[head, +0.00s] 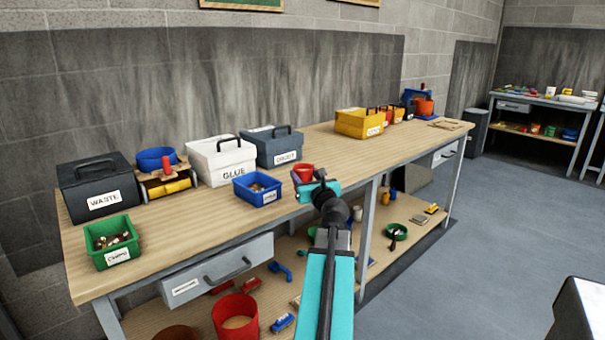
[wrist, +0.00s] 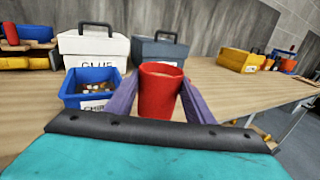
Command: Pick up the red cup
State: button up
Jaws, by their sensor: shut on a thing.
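The red cup (wrist: 160,92) stands upright between the two purple fingers of my gripper (wrist: 155,98) in the wrist view. The fingers are shut on its sides. In the head view the red cup (head: 304,173) is at the front edge of the wooden bench, partly hidden by my gripper (head: 312,184). I cannot tell whether the cup's base touches the bench top.
A blue bin (head: 257,188) stands just left of the cup. A white GLUE box (head: 222,160) and a dark grey box (head: 274,146) stand behind. The bench top (head: 345,150) is clear to the right, up to a yellow box (head: 360,123).

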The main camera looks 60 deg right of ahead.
jog(key=shift+s+a+r, duration=0.1)
jog(key=shift+s+a, duration=0.2)
jog(key=shift+s, duration=0.1)
dwell(0.5)
